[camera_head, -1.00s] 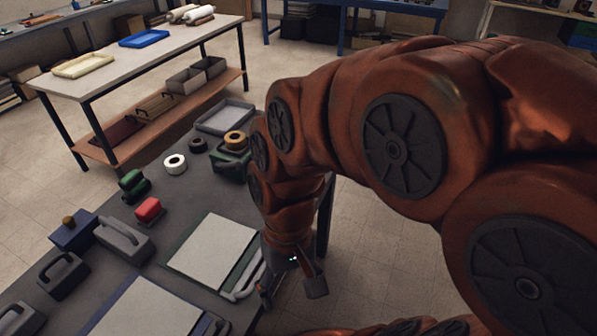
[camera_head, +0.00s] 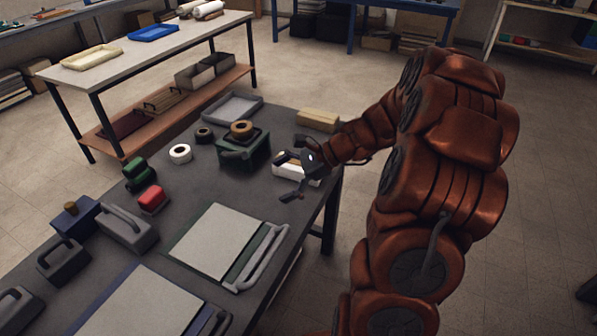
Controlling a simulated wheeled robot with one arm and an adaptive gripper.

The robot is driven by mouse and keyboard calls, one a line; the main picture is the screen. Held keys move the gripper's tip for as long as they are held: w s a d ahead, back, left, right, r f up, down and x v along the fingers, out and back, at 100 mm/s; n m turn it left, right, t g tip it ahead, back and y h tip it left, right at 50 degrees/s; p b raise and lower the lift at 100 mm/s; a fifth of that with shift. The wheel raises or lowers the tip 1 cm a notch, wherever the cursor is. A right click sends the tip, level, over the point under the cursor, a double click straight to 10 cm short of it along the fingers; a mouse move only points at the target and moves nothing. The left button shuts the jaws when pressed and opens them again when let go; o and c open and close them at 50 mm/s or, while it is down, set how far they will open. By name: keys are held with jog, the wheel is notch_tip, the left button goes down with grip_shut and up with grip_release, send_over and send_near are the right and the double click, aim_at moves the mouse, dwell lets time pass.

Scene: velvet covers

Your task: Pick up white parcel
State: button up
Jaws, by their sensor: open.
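A white box-shaped parcel (camera_head: 288,172) lies near the right edge of the dark grey table (camera_head: 215,185). My gripper (camera_head: 285,178) is open at the parcel. One finger shows on the far side of the parcel and the other on the near side. My gripper's body and wrist cover the parcel's right part. I cannot tell whether the fingers touch it.
A green container (camera_head: 243,148) with a tan tape roll (camera_head: 242,129) on it stands just left of the parcel. A tan box (camera_head: 318,120) lies behind it. A paper-topped board with a grey handle (camera_head: 262,262) lies in front. Open floor (camera_head: 335,225) is to the right.

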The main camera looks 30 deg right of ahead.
aim_at(299, 169)
jog(key=w+d+f+m+t, duration=0.1)
jog(key=d+f+m, duration=0.1)
jog(key=d, duration=0.3)
jog(key=w+d+f+m+t+h, duration=0.1)
jog(key=d+m+t, duration=0.1)
jog(key=d, duration=0.4)
jog(key=d+f+m+t+h+b, duration=0.1)
jog(key=d+f+m+t, duration=0.1)
jog(key=d+m, duration=0.2)
jog(key=shift+w+d+f, duration=0.2)
jog(key=shift+d, duration=0.3)
jog(key=shift+w+d+f, duration=0.15)
jog(key=shift+w+d, duration=0.05)
jog(key=shift+d, duration=0.25)
jog(key=shift+w+r+p+x, duration=0.15)
jog(key=shift+p+x, duration=0.25)
jog(key=shift+x, duration=1.5)
jog(key=shift+w+r+p+x, duration=0.1)
jog(key=shift+r+p+x, duration=0.2)
jog(key=shift+x, duration=1.6)
jog(key=shift+d+f, duration=0.1)
jog(key=c, duration=1.6)
jog(key=shift+c, duration=0.2)
